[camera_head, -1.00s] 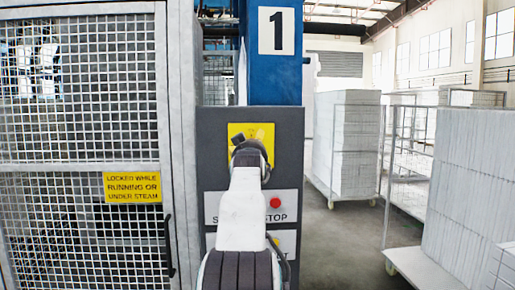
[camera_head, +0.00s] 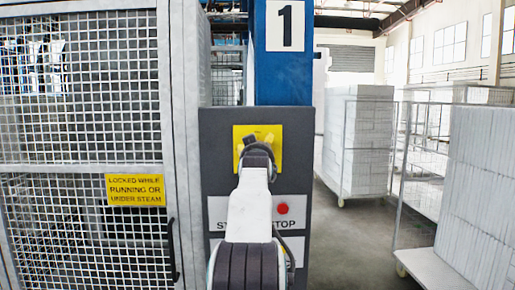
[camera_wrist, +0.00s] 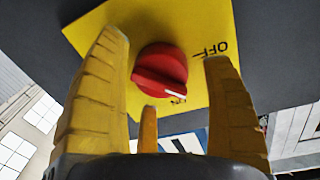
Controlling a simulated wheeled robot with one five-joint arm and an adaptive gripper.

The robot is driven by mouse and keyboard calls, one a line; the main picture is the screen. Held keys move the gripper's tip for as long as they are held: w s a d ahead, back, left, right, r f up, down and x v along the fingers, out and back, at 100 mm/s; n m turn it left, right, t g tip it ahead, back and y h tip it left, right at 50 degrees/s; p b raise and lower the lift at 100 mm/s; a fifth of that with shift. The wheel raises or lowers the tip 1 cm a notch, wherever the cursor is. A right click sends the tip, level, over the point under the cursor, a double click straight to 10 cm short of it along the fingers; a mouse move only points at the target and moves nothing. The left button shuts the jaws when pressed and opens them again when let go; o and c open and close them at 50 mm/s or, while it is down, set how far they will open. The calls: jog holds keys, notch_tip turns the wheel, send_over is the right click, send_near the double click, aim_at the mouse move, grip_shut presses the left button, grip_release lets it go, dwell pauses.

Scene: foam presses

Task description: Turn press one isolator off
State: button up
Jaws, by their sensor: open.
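The press one isolator is a round red knob (camera_wrist: 160,70) on a yellow plate (camera_wrist: 195,28) in the wrist view. A white line on the knob points to the lower right. The word OFF is printed on the plate to the right of the knob; a second small label below the knob is partly hidden. My gripper (camera_wrist: 165,48) is open, with a yellow finger on each side of the knob and gaps showing at both sides. In the head view the yellow plate (camera_head: 272,135) sits high on the dark control box, and my gripper (camera_head: 257,155) hides the knob.
The control box (camera_head: 220,165) also carries a red stop button (camera_head: 282,209) below the plate. A mesh guard gate (camera_head: 80,100) with a black handle (camera_head: 172,250) stands left. Trolleys of white foam blocks (camera_head: 357,140) stand right, with open floor (camera_head: 370,240) between.

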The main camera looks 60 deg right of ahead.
jog(key=shift+d, duration=0.15)
jog(key=shift+r, duration=0.1)
jog(key=shift+a, duration=0.2)
jog(key=shift+d, duration=0.1)
jog(key=c, duration=0.5)
jog(key=shift+r, duration=0.1)
jog(key=c, duration=0.7)
